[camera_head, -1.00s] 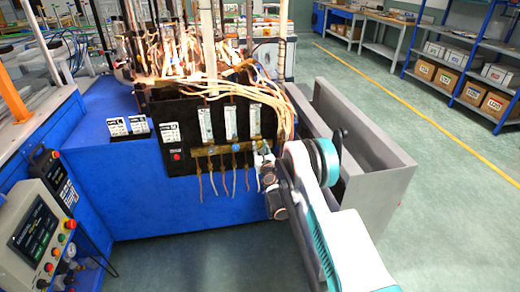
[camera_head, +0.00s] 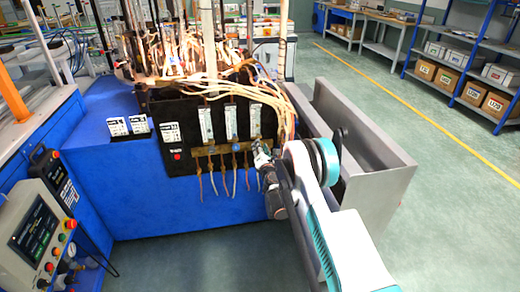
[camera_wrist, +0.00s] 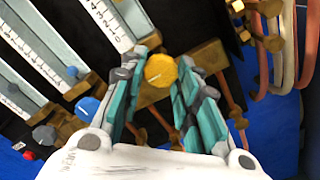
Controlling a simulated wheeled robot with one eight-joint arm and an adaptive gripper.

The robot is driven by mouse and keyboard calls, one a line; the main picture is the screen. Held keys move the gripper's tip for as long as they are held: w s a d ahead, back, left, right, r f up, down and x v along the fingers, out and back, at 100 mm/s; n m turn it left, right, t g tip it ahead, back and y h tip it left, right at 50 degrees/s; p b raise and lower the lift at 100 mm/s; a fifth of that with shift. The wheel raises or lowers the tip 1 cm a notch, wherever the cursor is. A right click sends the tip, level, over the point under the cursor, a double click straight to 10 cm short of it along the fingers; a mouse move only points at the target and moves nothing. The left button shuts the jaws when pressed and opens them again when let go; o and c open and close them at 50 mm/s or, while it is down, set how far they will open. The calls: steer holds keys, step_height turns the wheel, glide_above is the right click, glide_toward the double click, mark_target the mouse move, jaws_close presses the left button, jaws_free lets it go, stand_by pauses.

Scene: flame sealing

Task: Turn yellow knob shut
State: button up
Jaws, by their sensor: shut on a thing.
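The yellow knob (camera_wrist: 161,70) sits between the fingertips of my gripper (camera_wrist: 163,75) in the wrist view, with a pale line across its face. The fingers close on it from both sides. In the head view my gripper (camera_head: 262,155) is at the right end of the brass valve bar (camera_head: 212,150), and the knob is hidden behind it. A blue knob (camera_wrist: 87,107) and a grey-blue knob (camera_wrist: 44,134) are to the left of my gripper in the wrist view.
White scaled flow meters (camera_head: 230,121) stand above the bar on a black panel. Hoses (camera_head: 235,185) hang below it. A grey metal trough (camera_head: 375,155) stands right of the panel, close to my arm. Open floor lies in front.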

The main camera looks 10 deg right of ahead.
steer(key=m, duration=1)
steer(key=shift+m, duration=0.3)
stand_by(0.4)
steer(key=o, duration=1.1)
steer(key=shift+c, duration=0.2)
steer(key=shift+s, duration=0.15)
steer(key=s, duration=0.7)
steer(key=shift+s, duration=0.15)
